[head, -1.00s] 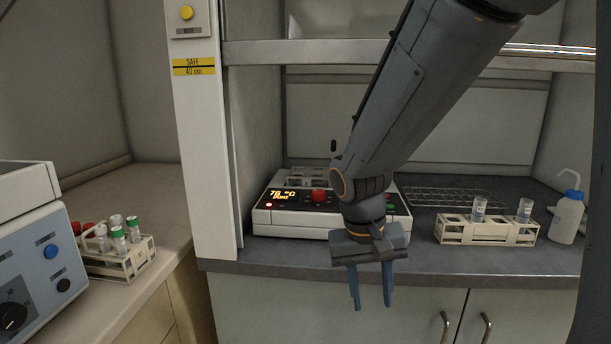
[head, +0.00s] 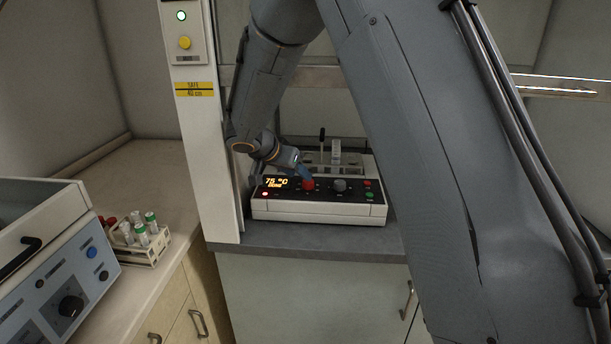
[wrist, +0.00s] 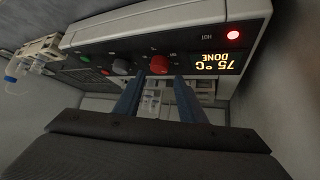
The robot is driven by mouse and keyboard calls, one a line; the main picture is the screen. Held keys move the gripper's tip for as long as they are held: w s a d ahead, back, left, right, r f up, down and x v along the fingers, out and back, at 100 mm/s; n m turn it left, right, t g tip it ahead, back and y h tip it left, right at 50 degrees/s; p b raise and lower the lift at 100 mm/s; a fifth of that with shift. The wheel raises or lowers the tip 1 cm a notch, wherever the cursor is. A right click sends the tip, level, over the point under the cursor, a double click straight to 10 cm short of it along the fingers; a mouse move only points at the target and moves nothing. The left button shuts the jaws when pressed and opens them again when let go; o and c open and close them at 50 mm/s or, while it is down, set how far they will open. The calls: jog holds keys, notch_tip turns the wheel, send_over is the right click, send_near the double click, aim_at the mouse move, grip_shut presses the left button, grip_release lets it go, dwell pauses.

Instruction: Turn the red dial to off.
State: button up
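The red dial (head: 308,184) is on the black front panel of a white heating unit (head: 318,211), just right of its lit display (head: 277,183). The display reads 75 °C DONE. In the wrist view the red dial (wrist: 159,65) shows upside down, just beyond my fingertips and between their lines. My gripper (wrist: 159,77) is open, with one blue finger to each side of the dial. In the head view my gripper (head: 304,173) is at the dial and partly covers it. I cannot tell whether the fingers touch it. The dial's pointer mark is not clear.
A grey knob (head: 340,185) sits right of the red dial, with green and red buttons beyond. A rack (head: 338,160) stands on top of the unit. The white hood post (head: 206,150) is close on the left. A tube rack (head: 150,254) stands on the left bench.

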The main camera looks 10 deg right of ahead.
aim_at(305, 182)
jog(key=shift+p+x, duration=0.95)
jog(key=shift+x, duration=2.05)
jog(key=c, duration=0.8)
